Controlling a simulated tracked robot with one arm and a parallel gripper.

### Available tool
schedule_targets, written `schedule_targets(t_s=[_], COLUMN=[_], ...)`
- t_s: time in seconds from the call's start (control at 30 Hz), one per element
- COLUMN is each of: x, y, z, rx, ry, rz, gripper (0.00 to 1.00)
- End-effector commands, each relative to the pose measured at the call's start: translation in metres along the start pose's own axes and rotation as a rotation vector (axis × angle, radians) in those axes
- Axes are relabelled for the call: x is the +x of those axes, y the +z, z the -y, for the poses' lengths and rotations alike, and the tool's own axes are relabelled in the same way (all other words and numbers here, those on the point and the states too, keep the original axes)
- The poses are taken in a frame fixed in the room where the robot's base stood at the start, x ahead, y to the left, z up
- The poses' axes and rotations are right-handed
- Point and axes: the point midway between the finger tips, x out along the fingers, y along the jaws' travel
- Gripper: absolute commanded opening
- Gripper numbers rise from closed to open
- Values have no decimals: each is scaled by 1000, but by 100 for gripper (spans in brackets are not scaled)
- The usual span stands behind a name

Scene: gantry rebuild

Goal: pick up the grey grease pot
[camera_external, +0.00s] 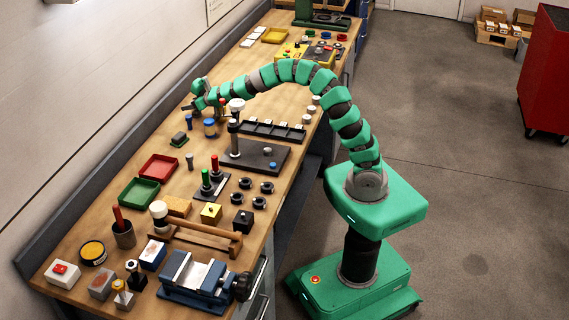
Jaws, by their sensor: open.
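My gripper (187,106) is open near the back edge of the workbench, at the left end of my green arm. Its dark fingers point left, and nothing shows between them. I cannot tell for sure which thing is the grey grease pot. A small, upright grey cylinder (189,161) stands on the bench below my gripper in the picture, apart from it. A dark grey cup (124,236) with a red-handled tool in it stands farther toward the near end.
A dark green block (179,139) lies near the blue pots. A dark plate (240,164) with a white-topped post lies to the right. Red (158,157) and green (128,193) trays and a blue vise (190,290) occupy the nearer bench. The wall runs close along the left.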

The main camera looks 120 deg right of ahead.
Motion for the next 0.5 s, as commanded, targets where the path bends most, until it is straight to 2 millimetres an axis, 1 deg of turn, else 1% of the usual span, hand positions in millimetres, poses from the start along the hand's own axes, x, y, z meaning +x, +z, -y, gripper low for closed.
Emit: schedule_targets(t_s=[0.1,0.17,0.2,0.3,0.5], x=[0,0,0,0,-1], y=[0,-1,-1,-1,-1], z=[0,0,0,0,0], rx=[0,0,0,0,0], ry=[0,0,0,1,1], rz=[-1,-1,-1,-1,-1], gripper=[65,48,37,13,13])
